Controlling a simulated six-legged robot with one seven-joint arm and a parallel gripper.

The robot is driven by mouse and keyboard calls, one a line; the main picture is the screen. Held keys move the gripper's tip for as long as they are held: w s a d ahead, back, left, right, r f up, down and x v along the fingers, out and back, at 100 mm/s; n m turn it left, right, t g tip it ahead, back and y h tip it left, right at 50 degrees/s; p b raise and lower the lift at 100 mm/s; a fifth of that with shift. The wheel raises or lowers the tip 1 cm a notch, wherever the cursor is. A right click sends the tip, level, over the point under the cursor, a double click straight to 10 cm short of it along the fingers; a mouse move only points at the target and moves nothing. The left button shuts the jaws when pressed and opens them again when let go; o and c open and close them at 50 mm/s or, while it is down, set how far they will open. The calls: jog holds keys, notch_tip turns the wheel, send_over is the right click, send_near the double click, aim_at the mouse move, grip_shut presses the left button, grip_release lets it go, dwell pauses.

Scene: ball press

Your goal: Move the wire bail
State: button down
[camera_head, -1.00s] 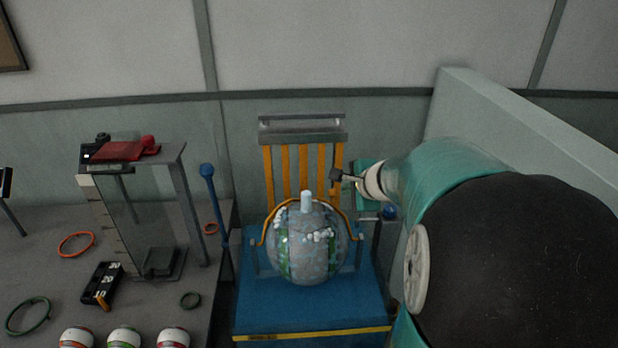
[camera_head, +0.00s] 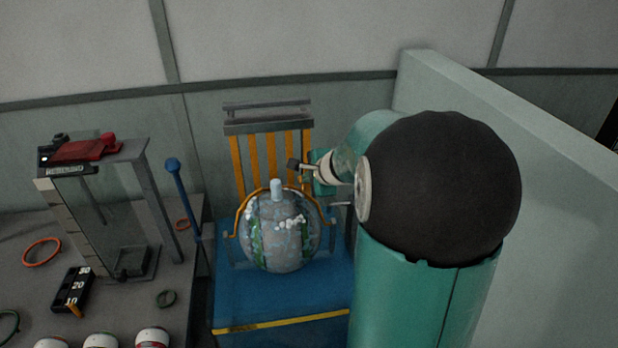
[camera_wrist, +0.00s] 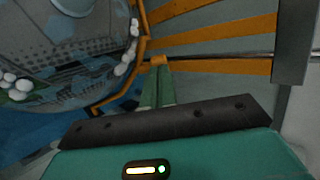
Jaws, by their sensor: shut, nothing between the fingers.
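The wire bail (camera_head: 238,212) is a thin orange-yellow wire that curves around the upper sides of a speckled grey-blue ball (camera_head: 283,250). The ball has white beads, green bands and a pale peg (camera_head: 277,188) on top. In the wrist view the bail (camera_wrist: 141,30) runs down beside the ball (camera_wrist: 65,45) and bends left under it. My gripper (camera_wrist: 158,65) is shut with nothing between its green fingers. Its tips are right beside the wire; whether they touch cannot be told.
The ball sits on a blue base (camera_head: 280,300) before orange slats (camera_head: 268,160). A blue-knobbed lever (camera_head: 182,200) stands left. A side table holds a glass-fronted frame (camera_head: 160,200), rings and several striped balls. A pale partition (camera_head: 540,180) rises at right.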

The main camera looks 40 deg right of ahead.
jog(key=shift+w, duration=0.15)
jog(key=shift+w+d+f+g+y, duration=0.2)
jog(key=shift+w+f+g, duration=0.1)
jog(key=shift+w+g, duration=0.15)
jog(key=shift+w+d+f+g+y, duration=0.2)
jog(key=shift+w+f+g, duration=0.05)
jog(key=shift+w+g, duration=0.2)
jog(key=shift+w+d+f+m+g+y, duration=0.15)
jog(key=shift+w+d+f+g+y, duration=0.1)
jog(key=shift+w+f+g, duration=0.2)
jog(key=shift+w+d+f+m+g+y, duration=0.15)
jog(key=shift+w+d+f+g, duration=0.05)
jog(key=shift+w+f+g, duration=0.25)
jog(key=shift+w+d+f+g, duration=0.25)
jog(key=shift+w+f+g, duration=0.15)
jog(key=shift+f, duration=0.2)
jog(key=shift+w+d+f+g, duration=0.2)
jog(key=shift+w+f+g, duration=0.15)
jog(key=shift+f, duration=0.2)
jog(key=w+d+v, duration=0.1)
jog(key=v, duration=1.3)
jog(key=shift+r, duration=0.15)
